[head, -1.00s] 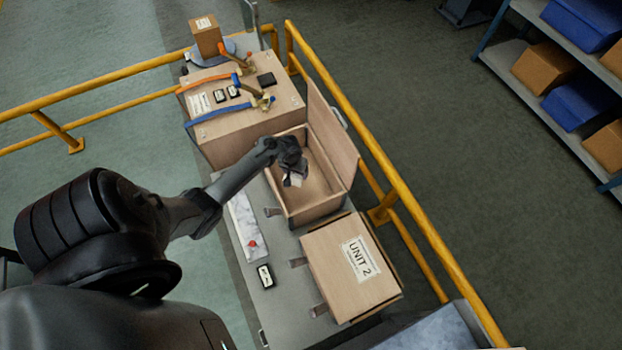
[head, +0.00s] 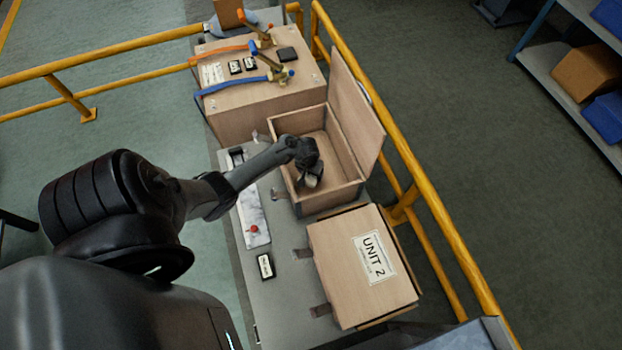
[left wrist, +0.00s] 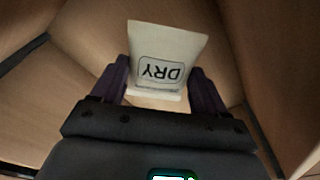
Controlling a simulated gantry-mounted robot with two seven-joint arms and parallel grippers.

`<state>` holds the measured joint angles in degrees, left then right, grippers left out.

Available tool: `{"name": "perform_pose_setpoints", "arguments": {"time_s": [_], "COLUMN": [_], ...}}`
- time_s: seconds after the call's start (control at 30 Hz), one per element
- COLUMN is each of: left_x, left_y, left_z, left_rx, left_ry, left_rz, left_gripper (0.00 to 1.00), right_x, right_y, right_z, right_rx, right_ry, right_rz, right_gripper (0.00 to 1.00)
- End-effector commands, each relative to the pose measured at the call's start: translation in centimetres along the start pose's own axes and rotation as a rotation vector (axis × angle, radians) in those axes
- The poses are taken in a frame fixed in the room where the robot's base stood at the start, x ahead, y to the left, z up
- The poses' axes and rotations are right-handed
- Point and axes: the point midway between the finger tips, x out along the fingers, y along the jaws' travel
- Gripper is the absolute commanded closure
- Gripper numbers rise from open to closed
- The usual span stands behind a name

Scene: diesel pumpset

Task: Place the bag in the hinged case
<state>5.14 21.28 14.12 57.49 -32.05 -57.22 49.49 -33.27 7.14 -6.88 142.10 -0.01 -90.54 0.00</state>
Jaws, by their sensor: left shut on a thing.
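The bag (left wrist: 165,58) is a small white packet marked "DRY", held between the two fingers of my left gripper (left wrist: 163,88) in the left wrist view. In the head view the left gripper (head: 312,178) is inside the outline of the open hinged case (head: 346,196), and a pale bit of the bag (head: 313,181) shows under it. The case is a wooden box with its lid (head: 355,115) standing up on the right side. Wooden walls surround the bag in the left wrist view. Whether the bag touches the case floor cannot be told. My right gripper is not in view.
A closed wooden box labelled "UNIT 2" (head: 362,265) stands nearer on the same grey bench. A larger wooden box with orange and blue handled clamps (head: 262,105) stands behind. A yellow rail (head: 430,225) runs along the right. A small black label block (head: 265,266) lies on the bench.

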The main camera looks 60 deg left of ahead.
Motion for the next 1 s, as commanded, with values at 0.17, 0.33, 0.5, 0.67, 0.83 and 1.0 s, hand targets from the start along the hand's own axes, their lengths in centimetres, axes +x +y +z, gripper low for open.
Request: {"name": "perform_pose_setpoints", "arguments": {"time_s": [0.17, 0.33, 0.5, 0.67, 0.83, 1.0], "left_x": [1.7, 2.7, 4.9, 5.6, 5.5, 5.9], "left_y": [0.0, 0.0, 0.0, 0.0, 0.0, 0.0], "left_z": [0.1, 0.2, 0.5, 0.6, 0.6, 0.6], "left_rx": [-0.001, 0.0, 0.0, 0.001, 0.0, -0.001], "left_ry": [0.003, 0.002, 0.002, 0.003, 0.003, 0.002], "left_rz": [0.0, 0.0, 0.0, 0.0, 0.0, 0.0], "left_gripper": [0.65, 0.65, 0.65, 0.65, 0.65, 0.65], "right_x": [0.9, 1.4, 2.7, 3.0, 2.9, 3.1], "right_y": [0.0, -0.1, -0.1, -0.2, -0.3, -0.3], "right_z": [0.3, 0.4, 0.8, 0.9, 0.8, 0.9], "right_rx": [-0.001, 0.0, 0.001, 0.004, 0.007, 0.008], "right_ry": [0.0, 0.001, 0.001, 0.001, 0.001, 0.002], "right_rz": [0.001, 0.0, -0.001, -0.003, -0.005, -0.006], "right_gripper": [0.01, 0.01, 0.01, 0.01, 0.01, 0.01]}}
